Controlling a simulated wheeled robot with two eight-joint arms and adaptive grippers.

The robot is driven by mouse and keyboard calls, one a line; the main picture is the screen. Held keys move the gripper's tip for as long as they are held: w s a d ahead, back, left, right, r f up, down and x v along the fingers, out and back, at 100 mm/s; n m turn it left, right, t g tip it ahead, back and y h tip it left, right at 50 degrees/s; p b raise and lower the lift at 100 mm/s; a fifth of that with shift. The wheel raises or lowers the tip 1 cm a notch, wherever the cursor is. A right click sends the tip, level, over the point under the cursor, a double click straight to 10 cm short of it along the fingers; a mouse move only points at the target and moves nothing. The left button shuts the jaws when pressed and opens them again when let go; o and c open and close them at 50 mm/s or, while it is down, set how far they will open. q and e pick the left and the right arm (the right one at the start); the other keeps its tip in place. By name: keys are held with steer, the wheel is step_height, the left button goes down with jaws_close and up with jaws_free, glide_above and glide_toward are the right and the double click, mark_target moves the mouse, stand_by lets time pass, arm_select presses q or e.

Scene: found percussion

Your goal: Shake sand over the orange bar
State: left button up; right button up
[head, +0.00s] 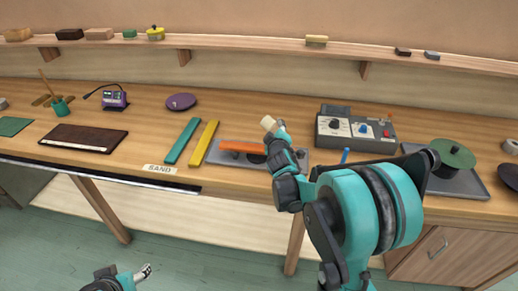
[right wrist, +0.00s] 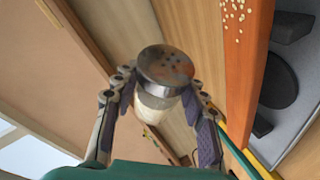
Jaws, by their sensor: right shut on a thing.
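The orange bar (head: 240,146) lies across a grey plate (head: 222,158) on the bench. My right gripper (head: 272,133) is at the bar's right end, shut on a pale shaker (head: 268,123). In the right wrist view the shaker (right wrist: 158,104) sits between both fingers, its perforated metal cap (right wrist: 166,66) towards the camera. The orange bar (right wrist: 248,60) stands beside it there, apart from it in the picture, with pale grains (right wrist: 233,14) scattered near one end. My left gripper (head: 145,271) is low at the bottom left, away from the bench; its jaws are too small to read.
A yellow bar (head: 204,143) and a teal bar (head: 181,141) lie left of the plate. A grey control box (head: 355,130) stands to the right. A label reading SAND (head: 159,169) is at the front edge. A dark board (head: 84,137) lies farther left.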

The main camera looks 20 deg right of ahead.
steer(key=shift+w+a, duration=0.45)
steer(key=shift+a, duration=0.3)
steer(key=shift+w+a, duration=0.4)
steer(key=shift+a, duration=0.35)
steer(key=shift+w+a, duration=0.45)
steer(key=shift+a, duration=0.3)
steer(key=shift+w+a, duration=0.7)
steer(key=shift+a, duration=0.45)
steer(key=shift+w+a, duration=0.7)
steer(key=shift+a, duration=0.4)
steer(key=shift+w+a, duration=0.7)
steer(key=shift+a, duration=0.45)
step_height(320, 180, up, 3)
steer(key=n+g+h+p, duration=0.1)
steer(key=n+g+p, duration=0.2)
steer(key=p, duration=0.1)
steer(key=n+g+h+p, duration=0.1)
steer(key=n+g+p, duration=0.2)
steer(key=g, duration=0.1)
steer(key=shift+h+p, duration=0.3)
steer(key=shift+p, duration=0.05)
steer(key=shift+s, duration=0.1)
